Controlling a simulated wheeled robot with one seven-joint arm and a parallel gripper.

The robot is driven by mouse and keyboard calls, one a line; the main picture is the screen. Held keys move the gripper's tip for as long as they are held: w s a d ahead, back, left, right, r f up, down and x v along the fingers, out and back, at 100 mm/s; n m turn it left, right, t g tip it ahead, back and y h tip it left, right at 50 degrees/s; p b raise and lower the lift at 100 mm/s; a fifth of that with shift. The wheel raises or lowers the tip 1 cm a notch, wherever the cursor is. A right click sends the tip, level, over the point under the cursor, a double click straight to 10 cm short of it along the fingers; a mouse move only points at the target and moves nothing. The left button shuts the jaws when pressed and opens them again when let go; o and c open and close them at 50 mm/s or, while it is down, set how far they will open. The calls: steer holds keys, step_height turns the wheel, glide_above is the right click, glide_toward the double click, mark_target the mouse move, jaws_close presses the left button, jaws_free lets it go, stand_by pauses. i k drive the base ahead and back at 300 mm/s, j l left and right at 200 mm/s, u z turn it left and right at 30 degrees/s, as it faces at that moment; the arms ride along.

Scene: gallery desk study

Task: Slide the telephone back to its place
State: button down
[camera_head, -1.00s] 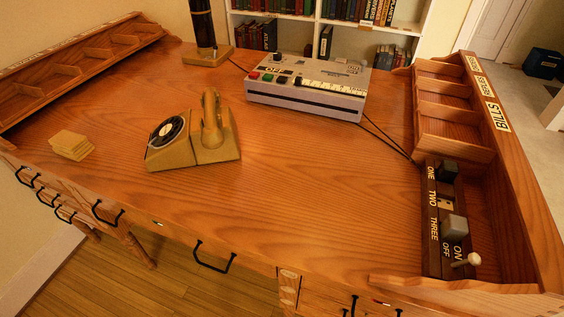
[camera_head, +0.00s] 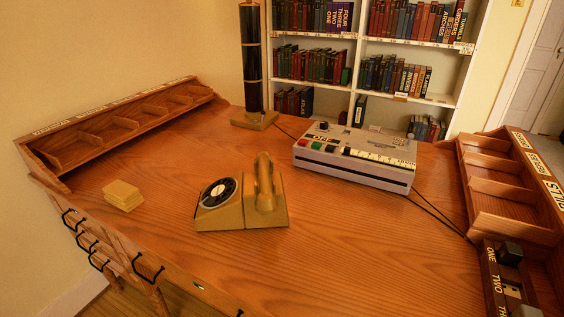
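The telephone (camera_head: 241,203) is mustard yellow, with a black rotary dial (camera_head: 218,192) on its left part and an upright handset on its right part. It stands on the wooden desk (camera_head: 350,240), left of the middle and back from the front edge. My gripper is not in view. No marked place for the telephone can be made out on the desk.
A stack of yellowish cards (camera_head: 123,195) lies left of the telephone. A grey machine (camera_head: 355,164) with coloured buttons stands behind right, its cable running right. A dark column lamp (camera_head: 251,70) stands at the back. Pigeonhole racks (camera_head: 120,128) line both sides. Desk around the telephone is clear.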

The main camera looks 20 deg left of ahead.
mark_target(238, 213)
steer(key=k+j+z, duration=0.1)
steer(key=j, duration=0.35)
steer(key=k+j+z, duration=0.15)
steer(key=j, duration=0.25)
steer(key=k+j+z, duration=0.1)
steer(key=j, duration=0.35)
steer(key=k+j+z, duration=0.15)
steer(key=k+j, duration=0.15)
steer(key=j, duration=0.1)
